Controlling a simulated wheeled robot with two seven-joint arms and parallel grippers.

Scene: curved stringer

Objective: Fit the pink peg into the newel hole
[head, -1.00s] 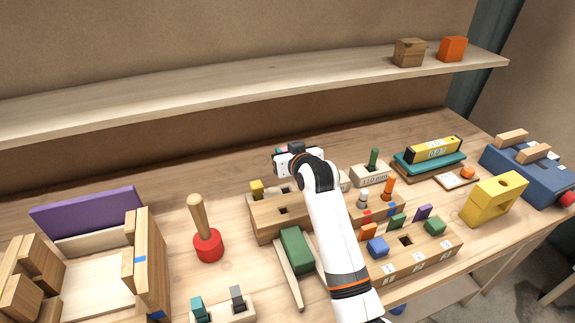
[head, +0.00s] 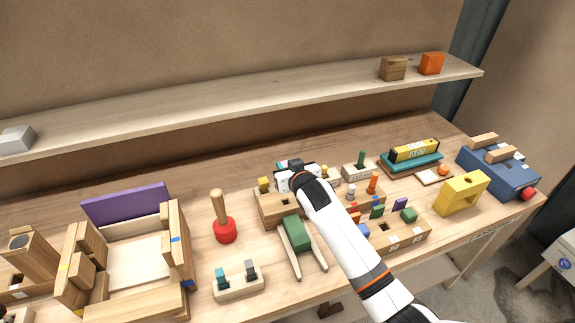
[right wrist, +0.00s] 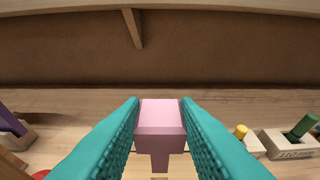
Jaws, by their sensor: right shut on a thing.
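My right gripper (right wrist: 160,125) is shut on the pink peg (right wrist: 160,118), which sits between its teal fingers in the right wrist view with its narrower end pointing down. In the head view the right gripper (head: 296,184) is over the back part of a wooden block (head: 273,211) with a square hole (head: 285,202). The gripper hides the peg there, and I cannot tell whether the peg touches the block. A wooden post (head: 24,256) with a dark round opening stands at far left. I cannot tell which hole is the newel hole. My left gripper is not in view.
A yellow peg (head: 264,184) stands at the block's left end. A green-topped clamp (head: 293,233) lies in front. A shelf (head: 230,97) runs behind. Bare table lies behind the mallet.

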